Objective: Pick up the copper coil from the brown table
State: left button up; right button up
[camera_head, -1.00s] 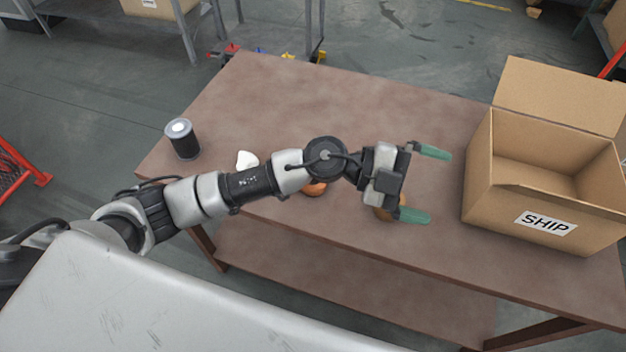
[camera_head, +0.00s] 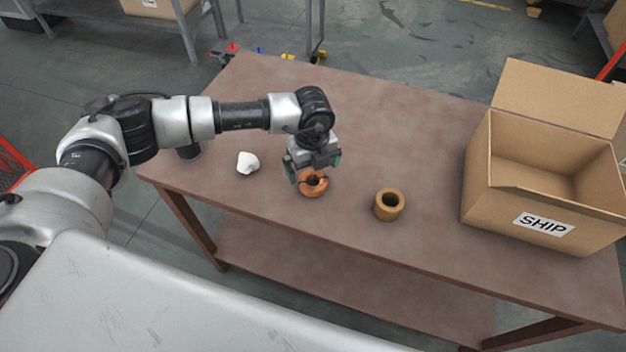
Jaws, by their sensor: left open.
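The copper coil (camera_head: 313,187), an orange-brown ring with a dark centre hole, lies on the brown table (camera_head: 420,130) near its front edge. My left gripper (camera_head: 316,172) is open and points down over the coil. Its green fingertips sit at either side of the coil's far part. I cannot tell whether they touch it. The gripper hides the coil's back edge. My right gripper is not in view.
A tan ring-shaped roll (camera_head: 389,205) lies right of the coil. A white lump (camera_head: 247,163) lies to its left. A dark cylinder (camera_head: 189,152) is mostly hidden behind my arm. An open cardboard box (camera_head: 480,190) marked SHIP stands at the right.

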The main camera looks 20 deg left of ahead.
aim_at(314, 179)
pick_arm(q)
jog(key=shift+w+d+f+p, duration=0.15)
jog(key=shift+f+p, duration=0.5)
jog(key=shift+f, duration=2)
jog(key=c, duration=1)
jog(key=shift+c, duration=0.3)
jog(key=shift+r, duration=0.15)
